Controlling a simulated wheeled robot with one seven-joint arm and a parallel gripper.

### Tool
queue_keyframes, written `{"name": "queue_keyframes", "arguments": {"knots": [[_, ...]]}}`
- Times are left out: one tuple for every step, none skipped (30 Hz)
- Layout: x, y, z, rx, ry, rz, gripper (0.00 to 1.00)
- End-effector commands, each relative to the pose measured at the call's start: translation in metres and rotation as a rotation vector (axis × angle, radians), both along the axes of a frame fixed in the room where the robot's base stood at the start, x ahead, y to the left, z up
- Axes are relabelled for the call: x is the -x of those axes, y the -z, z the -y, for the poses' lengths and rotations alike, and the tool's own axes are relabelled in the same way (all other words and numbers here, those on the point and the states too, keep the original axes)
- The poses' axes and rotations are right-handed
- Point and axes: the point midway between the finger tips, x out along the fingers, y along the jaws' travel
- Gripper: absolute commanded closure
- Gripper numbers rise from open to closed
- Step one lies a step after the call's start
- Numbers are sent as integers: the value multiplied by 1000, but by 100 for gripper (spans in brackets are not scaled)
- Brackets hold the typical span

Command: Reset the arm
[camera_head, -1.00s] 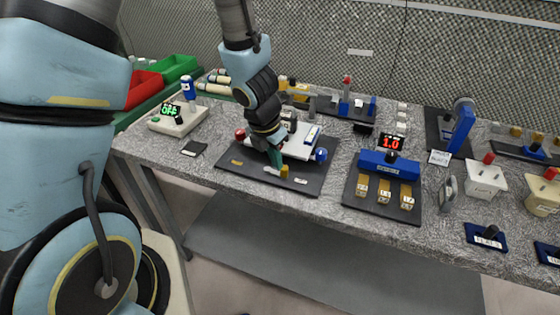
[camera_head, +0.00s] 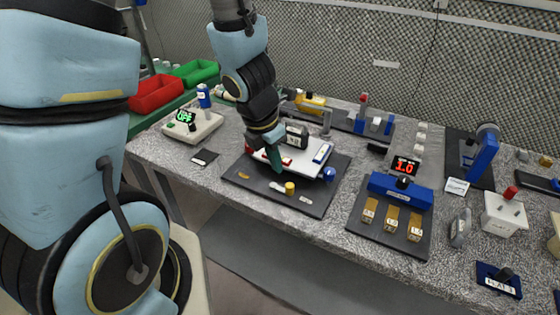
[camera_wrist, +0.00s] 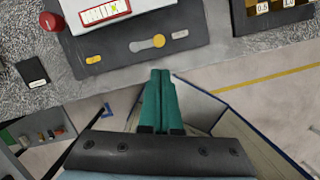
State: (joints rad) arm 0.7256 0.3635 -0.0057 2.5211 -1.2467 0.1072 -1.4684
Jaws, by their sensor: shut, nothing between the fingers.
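My arm comes down over the bench in the head view. My gripper (camera_head: 276,167) has dark green fingers and hangs above the black mat (camera_head: 315,206), in front of the white device (camera_head: 300,160) on that mat. In the wrist view the two fingers of my gripper (camera_wrist: 161,76) lie together with nothing between them. Their tips show just below the front edge of the mat (camera_wrist: 200,57) in that picture. A yellow-ended piece (camera_head: 289,188) lies on the mat near the fingers; it also shows in the wrist view (camera_wrist: 158,41).
A blue fixture (camera_head: 400,188) with several brass blocks stands right of the mat. A red display (camera_head: 404,166) is behind it. A white box with a green display (camera_head: 192,126) stands left. Red bin (camera_head: 156,92) and green bin (camera_head: 195,72) sit at the back left.

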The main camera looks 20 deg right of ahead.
Motion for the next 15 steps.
{"name": "queue_keyframes", "arguments": {"knots": [[0,0,0,0,0,0,100],[0,0,0,0,0,0,100],[0,0,0,0,0,0,100],[0,0,0,0,0,0,100],[0,0,0,0,0,0,100],[0,0,0,0,0,0,100],[0,0,0,0,0,0,100],[0,0,0,0,0,0,100],[0,0,0,0,0,0,100],[0,0,0,0,1,0,100],[-1,0,0,0,7,2,100],[-2,0,-2,0,23,7,100],[-4,-1,-4,0,47,14,100],[-7,-1,-6,-1,83,23,100],[-11,-2,-11,-3,150,42,100]]}}
